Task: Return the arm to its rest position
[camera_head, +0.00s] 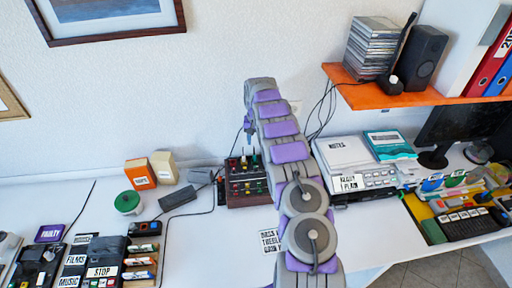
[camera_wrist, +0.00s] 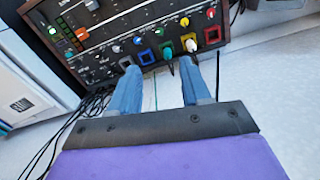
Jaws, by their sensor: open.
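My purple and grey arm stretches up and forward over the white desk in the head view. My gripper (camera_wrist: 158,78) shows in the wrist view with its two blue fingers apart and nothing between them. The fingertips point at the lower front of a dark panel box (camera_wrist: 140,30) with coloured knobs and square sockets. I cannot tell whether the fingertips touch it. In the head view the same box (camera_head: 238,190) stands on the desk just left of my arm, and the gripper (camera_head: 249,128) is small there, above the box.
An orange shelf (camera_head: 420,98) with a disc stack (camera_head: 371,47) and a black speaker (camera_head: 424,55) is at the upper right. A grey device (camera_head: 360,180) stands right of my arm. Labelled boxes (camera_head: 100,272) fill the front left. Cables lie across the desk.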

